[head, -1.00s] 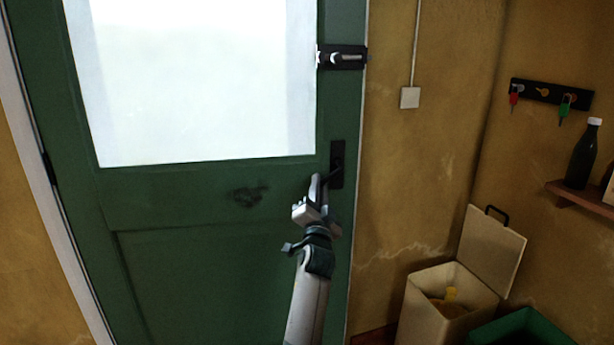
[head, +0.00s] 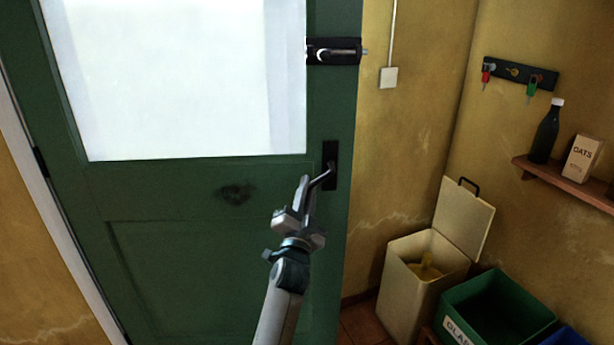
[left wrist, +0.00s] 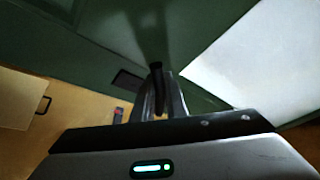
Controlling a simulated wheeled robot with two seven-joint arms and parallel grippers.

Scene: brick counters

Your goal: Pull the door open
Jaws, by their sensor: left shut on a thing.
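The green door (head: 200,190) with a bright glass pane fills the left of the head view. Its free right edge stands a little out from the yellow wall, so it looks slightly ajar. A black handle plate (head: 331,160) with a lever handle (head: 322,179) sits near that edge. My left gripper (head: 305,187) is shut on the lever. In the left wrist view the fingers (left wrist: 158,97) close around the dark lever (left wrist: 155,72), partly hiding it. A bolt (head: 334,51) is mounted higher on the door, its tip poking past the edge. My right gripper is out of view.
A cream bin (head: 405,285) with a raised lid and a green crate (head: 497,310) stand on the floor right of the door. A shelf (head: 565,180) holds a dark bottle (head: 546,130) and an oats box (head: 582,158). Keys hang from a rack (head: 520,73).

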